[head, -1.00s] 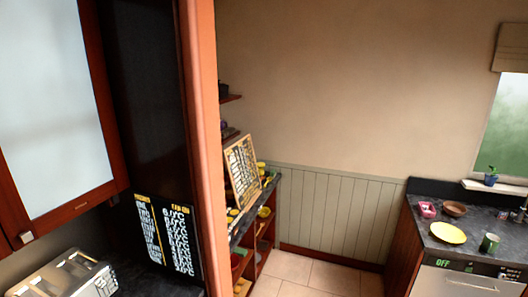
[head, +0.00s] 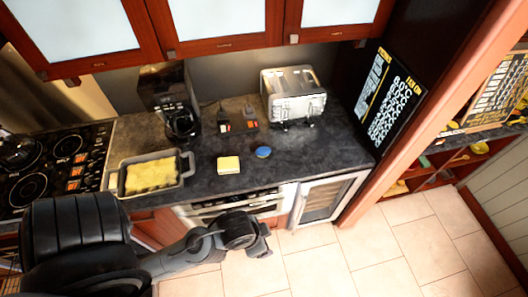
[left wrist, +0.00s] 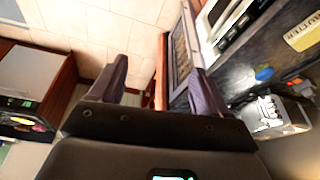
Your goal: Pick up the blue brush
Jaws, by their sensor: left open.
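The blue thing also shows in the left wrist view (left wrist: 264,74), to the right of the fingers. My left gripper (head: 266,243) is in front of the counter, over the floor, apart from the blue thing. In the left wrist view its two fingers (left wrist: 155,88) are spread with nothing between them. My right gripper is not in view.
A silver toaster (head: 293,94) stands behind the blue brush. A coffee maker (head: 178,105) and a baking dish of yellow food (head: 150,174) are to the left, near the stovetop (head: 62,160). Cabinets (head: 220,28) hang above. Counter around the brush is mostly clear.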

